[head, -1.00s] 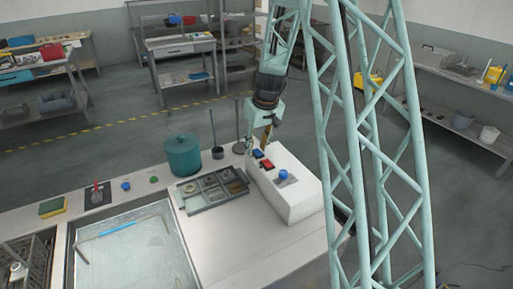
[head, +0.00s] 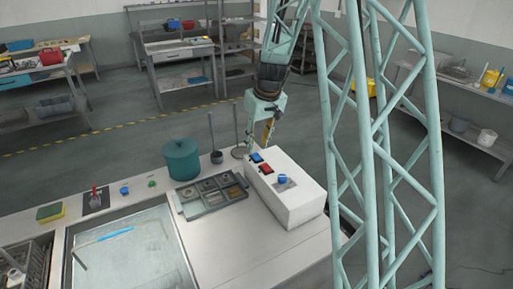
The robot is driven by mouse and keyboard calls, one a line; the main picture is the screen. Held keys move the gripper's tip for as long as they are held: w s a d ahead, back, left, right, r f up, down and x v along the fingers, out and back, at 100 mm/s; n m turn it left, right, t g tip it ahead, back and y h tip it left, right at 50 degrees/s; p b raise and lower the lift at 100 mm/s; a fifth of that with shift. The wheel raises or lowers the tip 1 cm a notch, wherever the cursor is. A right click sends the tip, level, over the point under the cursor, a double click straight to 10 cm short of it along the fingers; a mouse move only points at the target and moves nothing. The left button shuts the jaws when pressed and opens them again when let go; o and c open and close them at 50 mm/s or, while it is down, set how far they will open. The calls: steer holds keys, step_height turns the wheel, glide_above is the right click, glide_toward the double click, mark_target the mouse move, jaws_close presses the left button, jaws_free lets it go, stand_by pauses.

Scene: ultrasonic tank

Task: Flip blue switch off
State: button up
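The blue switch (head: 257,158) is on the far end of the top of a white control box (head: 299,206). Beside it are a red switch (head: 267,168) and a round blue knob (head: 282,180) nearer the front. My gripper (head: 260,143) points down at the far end of the box, just behind and above the blue switch. It seems to hold nothing. Its fingertips are small and partly blend together, so I cannot tell whether it is open or shut, or whether it touches the switch. Which way the switch is tilted is too small to tell.
A parts tray (head: 183,207) and a green lidded pot (head: 182,160) stand left of the box. A water-filled tank (head: 150,262) is at the front left. The counter (head: 222,240) in front of the tray is clear. My lattice column blocks the view at right.

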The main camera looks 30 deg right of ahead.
steer(key=v, duration=0.6)
steer(key=shift+r, duration=0.3)
stand_by(0.5)
steer(key=s+a+r+b, duration=0.1)
steer(key=s+a+r, duration=0.65)
steer(key=s, duration=0.25)
steer(key=s+a+r, duration=0.7)
steer(key=s+r, duration=0.1)
steer(key=s, duration=0.2)
steer(key=s+a, duration=0.3)
steer(key=s, duration=0.9)
steer(key=s+a+r+t+b, duration=0.1)
steer(key=s+a, duration=0.3)
steer(key=s, duration=0.9)
steer(key=shift+s+r, duration=0.2)
steer(key=shift+s, duration=0.1)
